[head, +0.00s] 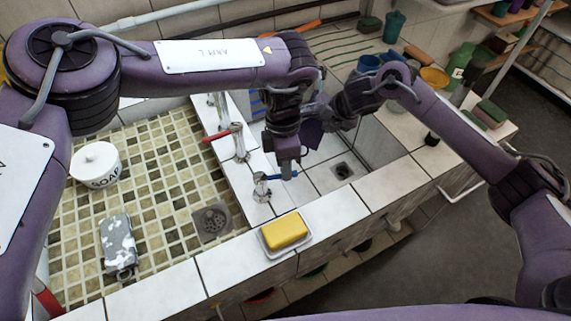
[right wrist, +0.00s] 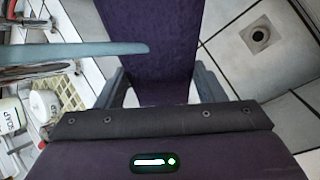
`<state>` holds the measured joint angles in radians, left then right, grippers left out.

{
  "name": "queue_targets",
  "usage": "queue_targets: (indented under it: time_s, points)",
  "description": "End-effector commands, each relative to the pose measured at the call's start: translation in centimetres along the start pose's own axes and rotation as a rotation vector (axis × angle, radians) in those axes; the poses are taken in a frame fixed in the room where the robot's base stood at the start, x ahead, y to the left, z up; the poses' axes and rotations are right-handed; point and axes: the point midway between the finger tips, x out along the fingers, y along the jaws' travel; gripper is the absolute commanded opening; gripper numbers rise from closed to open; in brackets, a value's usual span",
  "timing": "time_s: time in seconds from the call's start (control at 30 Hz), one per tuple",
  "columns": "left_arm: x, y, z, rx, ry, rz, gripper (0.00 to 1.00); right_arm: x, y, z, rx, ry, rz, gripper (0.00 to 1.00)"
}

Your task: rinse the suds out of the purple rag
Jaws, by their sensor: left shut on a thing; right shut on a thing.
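The purple rag (head: 311,134) hangs from my right gripper (head: 320,112) over the right-hand basin (head: 325,178). In the right wrist view the rag (right wrist: 155,45) fills the space between the fingers of this gripper (right wrist: 161,86), which is shut on it. No suds show on the part of the rag in view. My left gripper (head: 285,172) is low at the basin's left wall, shut at the blue tap handle (head: 270,177); its fingertips partly hide the contact. I cannot make out any running water. The basin's drain (head: 343,170) is clear.
A tap with a red handle (head: 222,134) stands on the tiled divider. A yellow sponge (head: 284,230) sits in a dish on the front ledge. Bottles and cups crowd the back right.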

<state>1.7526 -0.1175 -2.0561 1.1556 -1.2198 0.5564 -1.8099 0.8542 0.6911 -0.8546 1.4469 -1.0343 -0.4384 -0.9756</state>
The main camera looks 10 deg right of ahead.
Motion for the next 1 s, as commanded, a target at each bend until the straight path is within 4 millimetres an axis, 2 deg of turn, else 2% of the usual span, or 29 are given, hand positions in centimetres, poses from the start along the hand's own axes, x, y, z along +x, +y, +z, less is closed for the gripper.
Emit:
queue_targets:
  time_s: [0.17,0.5,0.77,0.8,0.97,1.0]
  points:
    - [-0.1,0.1,0.0,-0.012,-0.004,0.001,0.00,0.0,0.0,0.0,0.000,0.000,0.000,0.40]
    - [-0.4,1.8,-0.4,-0.300,-0.063,0.001,0.00,0.0,0.0,0.0,0.000,0.000,0.000,0.40]
    - [-0.5,1.9,-0.4,-0.310,-0.064,0.002,0.00,0.0,0.0,0.0,0.000,0.000,0.000,0.40]
    - [-0.5,1.9,-0.4,-0.310,-0.064,0.003,0.14,0.0,0.0,0.0,0.000,0.000,0.000,0.40]
    - [-0.5,1.8,-0.4,-0.309,-0.063,0.002,0.34,0.0,0.0,0.0,0.000,0.000,0.000,0.40]
    - [-0.4,1.8,-0.4,-0.308,-0.063,0.002,0.34,0.0,0.0,0.0,0.000,0.000,0.000,0.40]
